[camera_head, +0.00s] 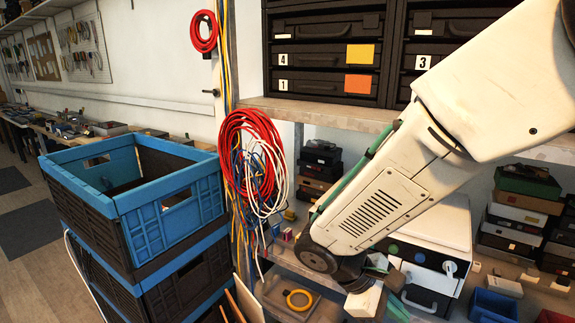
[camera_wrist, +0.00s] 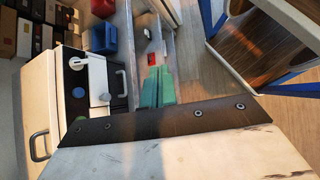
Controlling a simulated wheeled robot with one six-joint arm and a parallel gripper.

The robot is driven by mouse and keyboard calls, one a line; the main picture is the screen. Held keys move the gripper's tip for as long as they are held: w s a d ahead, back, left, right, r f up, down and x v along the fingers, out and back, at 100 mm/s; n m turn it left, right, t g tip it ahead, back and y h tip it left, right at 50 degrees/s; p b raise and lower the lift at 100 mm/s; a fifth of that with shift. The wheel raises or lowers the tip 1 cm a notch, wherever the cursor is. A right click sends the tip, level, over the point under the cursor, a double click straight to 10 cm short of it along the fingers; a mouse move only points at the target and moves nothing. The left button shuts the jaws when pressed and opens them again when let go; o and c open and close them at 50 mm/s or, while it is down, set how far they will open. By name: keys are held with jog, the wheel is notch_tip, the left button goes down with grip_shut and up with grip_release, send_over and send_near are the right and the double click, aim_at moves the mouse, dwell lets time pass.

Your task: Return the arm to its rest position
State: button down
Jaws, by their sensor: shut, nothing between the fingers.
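My arm reaches down from the top right in the head view, its white links bent at a dark joint. My gripper is low in the head view (camera_head: 396,307), partly cut off by the bottom edge, in front of a white box with a black front panel (camera_head: 420,268). In the wrist view my gripper's green fingers (camera_wrist: 157,86) are together with nothing seen between them. The white box (camera_wrist: 38,95) shows at the left there, apart from the fingers.
Stacked blue and black crates (camera_head: 165,205) stand at the left. Red and white cable coils (camera_head: 252,160) hang beside them. A shelf edge (camera_head: 330,115) with black drawers (camera_head: 322,55) is above. A yellow tape ring (camera_head: 299,300) and a blue bin (camera_head: 493,306) lie low.

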jog(key=s+d+r+m+t+y, duration=0.1)
jog(key=s+d+r+m+y, duration=0.2)
jog(key=s+r+m+y, duration=0.1)
jog(key=s+d+r+m+t+y, duration=0.2)
jog(key=s+d+r+m+y, duration=0.1)
jog(key=s+r+m, duration=0.4)
notch_tip(320, 180, up, 3)
jog(key=shift+s+d+f+y, duration=0.15)
jog(key=shift+s+y, duration=0.75)
jog(key=shift+s, duration=0.1)
